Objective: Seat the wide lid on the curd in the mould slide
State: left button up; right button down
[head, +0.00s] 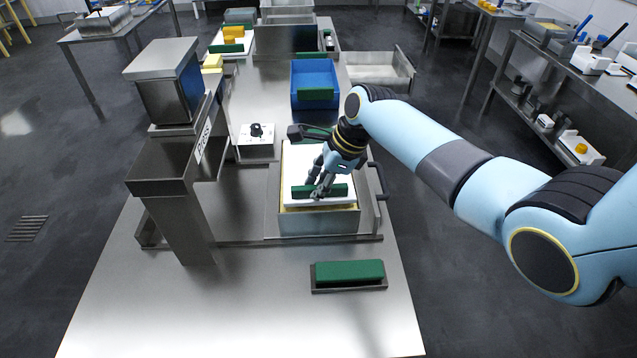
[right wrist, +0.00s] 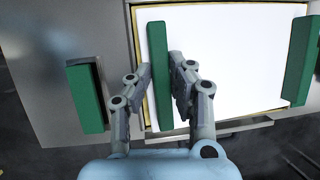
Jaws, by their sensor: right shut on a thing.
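The wide lid is a white board (head: 300,160) with a green bar handle near its front edge (head: 338,190) and another at its back. It lies over the steel mould slide (head: 318,224), and the yellow curd (head: 288,206) shows as a thin border at its edge. My left gripper is out of view.
The press (head: 165,160) stands left of the slide. A small white box with a black knob (head: 256,140) is between them. A green block (head: 349,271) sits in a dark tray in front. A blue bin (head: 315,78) stands behind. The table's front left is clear.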

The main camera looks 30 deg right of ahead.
jog(key=shift+f, duration=0.15)
jog(key=c, duration=1.2)
grip_release()
jog(key=shift+o, duration=0.3)
jog(key=v, duration=1.2)
